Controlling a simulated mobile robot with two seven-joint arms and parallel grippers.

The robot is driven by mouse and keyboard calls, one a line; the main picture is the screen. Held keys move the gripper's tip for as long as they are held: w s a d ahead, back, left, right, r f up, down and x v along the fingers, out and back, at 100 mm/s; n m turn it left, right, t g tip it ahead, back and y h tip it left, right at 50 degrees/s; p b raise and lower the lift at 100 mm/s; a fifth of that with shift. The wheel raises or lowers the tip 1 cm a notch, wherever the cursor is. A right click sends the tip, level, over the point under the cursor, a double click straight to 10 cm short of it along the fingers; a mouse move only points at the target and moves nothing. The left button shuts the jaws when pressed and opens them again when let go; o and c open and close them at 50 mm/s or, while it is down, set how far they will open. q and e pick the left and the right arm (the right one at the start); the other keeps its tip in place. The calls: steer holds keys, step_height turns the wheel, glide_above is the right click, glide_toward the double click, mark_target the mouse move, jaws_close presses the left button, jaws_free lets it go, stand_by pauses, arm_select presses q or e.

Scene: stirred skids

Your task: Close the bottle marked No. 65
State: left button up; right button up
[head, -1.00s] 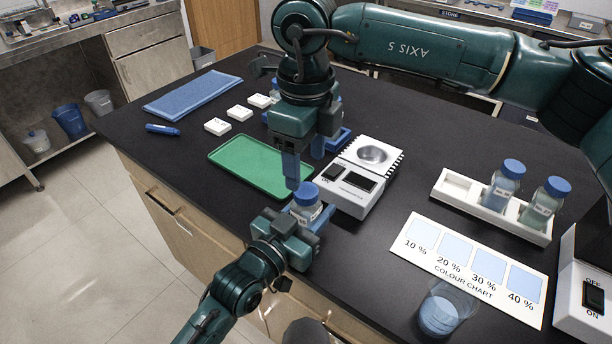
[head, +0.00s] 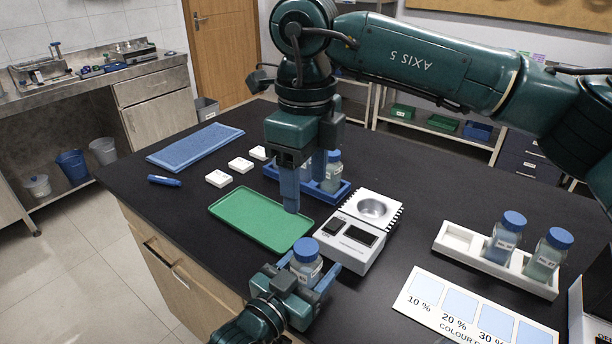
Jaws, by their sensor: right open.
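A clear bottle with a blue cap (head: 306,248) stands upright near the front edge of the bench in the head view. Its label is too small to read surely. My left gripper (head: 308,272) is shut on its body, one finger on each side. The cap sits on the bottle's mouth; I cannot tell how tightly. My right gripper (head: 291,200) points down, above and slightly behind the cap, apart from it. It is open, with nothing seen between its fingers, which overlap from this angle.
A green tray (head: 250,222) and a white instrument (head: 352,245) with a round well lie behind the held bottle. A blue rack (head: 340,193) holds another bottle (head: 332,172). A white rack (head: 455,243) at right holds two capped bottles. A colour chart (head: 470,310) lies in front.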

arm_select(q)
steer(key=shift+o, duration=0.4)
steer(key=b+v, duration=0.1)
steer(key=v, duration=1.2)
steer(key=shift+s+a, duration=0.1)
